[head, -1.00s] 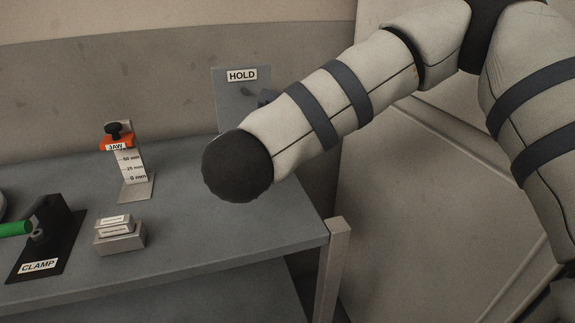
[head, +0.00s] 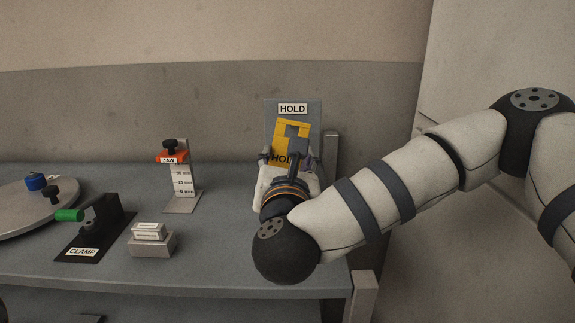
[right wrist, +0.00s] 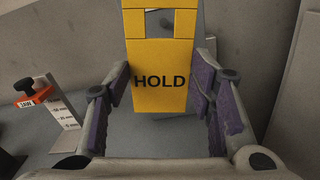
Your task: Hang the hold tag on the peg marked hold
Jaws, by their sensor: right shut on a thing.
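The yellow hold tag (head: 292,130) is upright in front of the grey board (head: 272,112) marked HOLD. It has a cut-out near its top. My right gripper (head: 288,164) is shut on the tag's lower part. In the right wrist view the tag (right wrist: 160,58) stands between the purple finger pads of the right gripper (right wrist: 160,100), its printed HOLD facing the camera. I cannot tell whether tag and peg touch. My left gripper is out of view.
On the grey bench (head: 225,245), left of the board, stand an orange jaw gauge (head: 183,180), small stacked blocks (head: 152,242), a black clamp with a green handle (head: 95,230) and a round plate (head: 20,210). A post (head: 331,150) stands right of the board.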

